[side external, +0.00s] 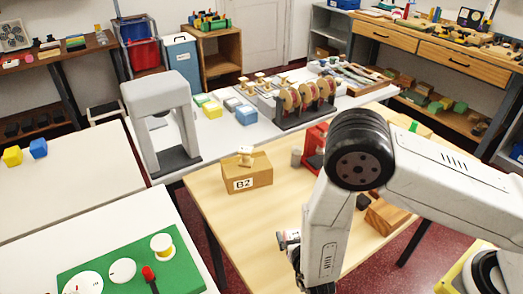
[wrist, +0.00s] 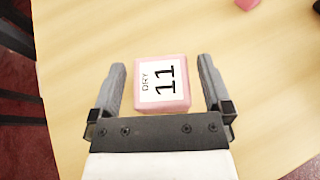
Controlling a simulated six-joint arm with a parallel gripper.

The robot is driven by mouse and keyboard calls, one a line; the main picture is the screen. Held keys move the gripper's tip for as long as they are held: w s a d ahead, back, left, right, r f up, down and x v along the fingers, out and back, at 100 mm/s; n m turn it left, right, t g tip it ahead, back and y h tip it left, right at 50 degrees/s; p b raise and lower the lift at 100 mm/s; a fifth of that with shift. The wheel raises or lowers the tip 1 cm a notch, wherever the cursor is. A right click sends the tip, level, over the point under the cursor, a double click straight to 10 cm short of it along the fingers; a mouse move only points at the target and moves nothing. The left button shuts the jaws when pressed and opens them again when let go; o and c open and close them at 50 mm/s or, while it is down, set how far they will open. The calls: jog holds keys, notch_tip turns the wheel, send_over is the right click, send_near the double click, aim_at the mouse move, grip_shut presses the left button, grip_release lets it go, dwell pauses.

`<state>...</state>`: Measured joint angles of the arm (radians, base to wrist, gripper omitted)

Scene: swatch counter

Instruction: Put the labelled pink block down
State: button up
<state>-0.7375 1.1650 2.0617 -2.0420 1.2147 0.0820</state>
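The labelled pink block (wrist: 162,84) shows in the wrist view, with a white label reading "DRY 11" on its upward face. It lies between the two fingers of my gripper (wrist: 163,82), with a narrow gap on each side. My gripper is open and does not appear to touch it. The pale wooden table (wrist: 245,75) is beneath; I cannot tell for sure whether the block rests on it. In the side view my arm hides the block, and the fingers are not clear.
A pink piece (wrist: 247,3) lies at the wrist view's top edge. On the wooden table stand a cardboard box marked B2 (side external: 247,176), a red object (side external: 314,146) and a brown wooden block (side external: 387,215). Bare wood lies right of the pink block. A table edge is at left.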

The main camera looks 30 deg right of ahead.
jog(key=shift+r, duration=0.2)
jog(key=shift+v, duration=6)
jog(key=shift+w+d+m, duration=0.1)
jog(key=shift+d+m, duration=0.05)
jog(key=shift+m, duration=0.15)
jog(key=s+d+r+m+g+h, duration=0.1)
jog(key=d+r+m+g, duration=0.2)
jog(key=d+m+g, duration=0.4)
jog(key=s+d+r+m+g+h, duration=0.1)
jog(key=d+r+m+g, duration=0.2)
jog(key=d+m+g, duration=0.5)
notch_tip(320, 180, up, 8)
jog(key=w+d+m+t+y, duration=0.2)
jog(key=m+t+y, duration=0.3)
jog(key=m, duration=1.1)
jog(key=shift+w+d+f+y, duration=0.15)
jog(key=shift+w+d+y, duration=0.3)
jog(key=shift+y, duration=0.55)
